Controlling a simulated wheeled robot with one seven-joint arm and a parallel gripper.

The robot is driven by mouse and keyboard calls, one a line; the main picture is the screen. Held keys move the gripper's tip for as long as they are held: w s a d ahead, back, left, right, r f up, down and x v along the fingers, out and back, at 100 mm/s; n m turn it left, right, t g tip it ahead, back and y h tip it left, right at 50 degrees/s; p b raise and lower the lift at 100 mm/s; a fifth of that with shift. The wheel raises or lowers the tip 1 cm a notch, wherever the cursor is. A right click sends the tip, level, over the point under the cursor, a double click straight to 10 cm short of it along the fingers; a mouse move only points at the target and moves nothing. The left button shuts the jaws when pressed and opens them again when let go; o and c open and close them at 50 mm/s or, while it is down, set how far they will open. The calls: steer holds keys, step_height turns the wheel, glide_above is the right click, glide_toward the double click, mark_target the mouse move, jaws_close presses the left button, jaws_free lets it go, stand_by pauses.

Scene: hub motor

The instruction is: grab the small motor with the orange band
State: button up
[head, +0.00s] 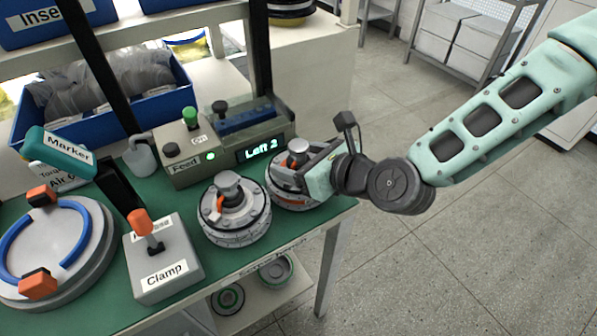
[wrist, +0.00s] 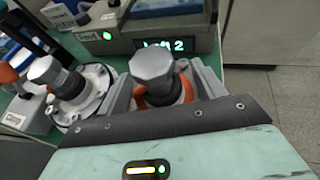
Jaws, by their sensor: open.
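The motor with the orange band (head: 285,201) stands upright on the green bench top, at its right end, partly hidden by my gripper in the head view. In the wrist view its silver hexagonal cap and orange band (wrist: 152,66) lie between my fingers. My gripper (wrist: 165,84) is open, with one finger on each side of the cap; I cannot tell whether either finger touches. My gripper also shows in the head view (head: 293,178), coming in from the right. A second, similar motor (head: 234,212) stands just left of it, with a little orange near its cap.
A control box with a green-lit display reading "Left 2" (head: 262,148) stands close behind the motor. A Clamp box with an orange lever (head: 165,262) and a round fixture with a blue ring (head: 58,250) are left. Open floor lies right of the bench.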

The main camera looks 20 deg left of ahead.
jaws_close()
steer(key=shift+r, duration=0.15)
